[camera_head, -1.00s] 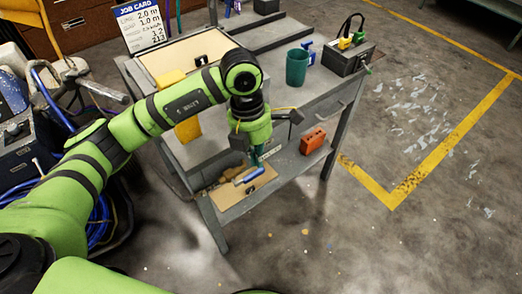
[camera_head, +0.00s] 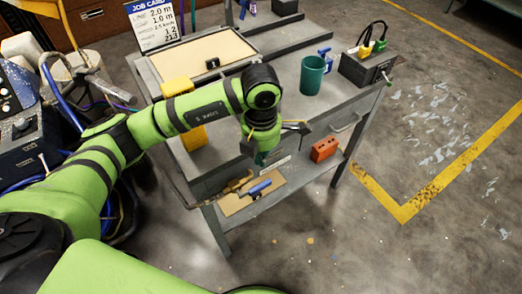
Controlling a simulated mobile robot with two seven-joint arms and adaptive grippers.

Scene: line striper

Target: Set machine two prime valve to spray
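A striping machine with a blue-grey control panel (camera_head: 22,118) and blue hoses stands at the left edge, partly cut off and partly behind my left arm. I cannot make out a prime valve or a machine number on it. My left gripper (camera_head: 272,143) hangs over the front of the grey workbench (camera_head: 328,108), well right of the machine. Its dark fingers look spread apart. A small teal patch shows just below it; I cannot tell whether it touches the gripper. My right gripper is not in view.
The lower shelf holds an orange block (camera_head: 324,149) and a blue-handled tool (camera_head: 259,188). Floor at right is clear.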

